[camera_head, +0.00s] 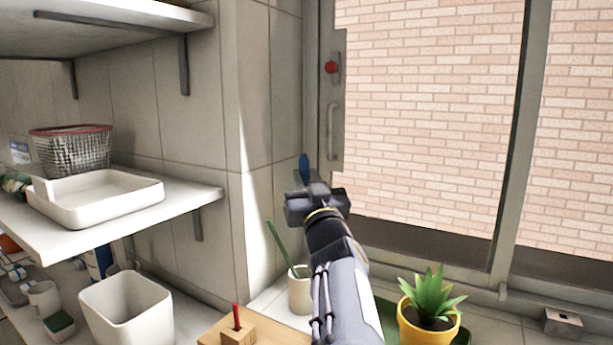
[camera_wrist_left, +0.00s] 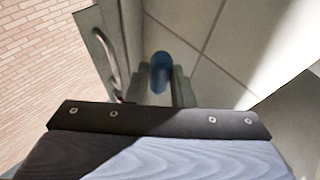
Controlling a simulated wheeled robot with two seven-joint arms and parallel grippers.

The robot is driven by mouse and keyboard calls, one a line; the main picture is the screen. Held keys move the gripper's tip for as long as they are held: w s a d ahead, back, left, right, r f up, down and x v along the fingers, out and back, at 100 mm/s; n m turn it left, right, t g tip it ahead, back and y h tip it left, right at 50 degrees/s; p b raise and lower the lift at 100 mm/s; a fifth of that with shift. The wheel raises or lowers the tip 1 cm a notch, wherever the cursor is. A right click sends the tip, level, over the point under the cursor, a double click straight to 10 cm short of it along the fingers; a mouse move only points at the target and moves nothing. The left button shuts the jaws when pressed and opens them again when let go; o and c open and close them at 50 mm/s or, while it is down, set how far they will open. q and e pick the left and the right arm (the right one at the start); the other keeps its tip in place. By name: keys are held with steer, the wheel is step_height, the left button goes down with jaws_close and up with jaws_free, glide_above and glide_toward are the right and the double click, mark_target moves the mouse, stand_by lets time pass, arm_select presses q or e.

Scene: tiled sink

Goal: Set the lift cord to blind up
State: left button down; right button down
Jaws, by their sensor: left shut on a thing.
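My left gripper (camera_head: 306,184) reaches up in front of the window's left side, beside the tiled corner. It is shut on a small blue piece (camera_head: 304,165), which looks like the pull end of the lift cord and stands out beyond the fingers. In the left wrist view the blue piece (camera_wrist_left: 161,72) sits between the two finger tips (camera_wrist_left: 158,90). I cannot make out the cord itself or a lowered blind; the brick wall shows clearly through the glass. My right gripper is not in view.
A metal handle (camera_head: 333,132) and a red knob (camera_head: 331,67) are on the window frame, close to the gripper. Below stand a cup with a green stick (camera_head: 299,290), a yellow plant pot (camera_head: 430,322) and a wooden block (camera_head: 240,333). Shelves (camera_head: 120,220) are at left.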

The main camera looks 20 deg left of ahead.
arm_select(q)
step_height(320, 180, down, 2)
steer(key=shift+a+b, duration=0.15)
steer(key=shift+b, duration=0.2)
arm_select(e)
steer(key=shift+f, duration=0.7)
arm_select(q)
steer(key=c, duration=1.7)
jaws_free()
steer(key=shift+o, duration=0.8)
steer(key=shift+w+a, duration=0.15)
steer(key=shift+w, duration=0.2)
steer(key=b+v, duration=0.1)
steer(key=v, duration=0.7)
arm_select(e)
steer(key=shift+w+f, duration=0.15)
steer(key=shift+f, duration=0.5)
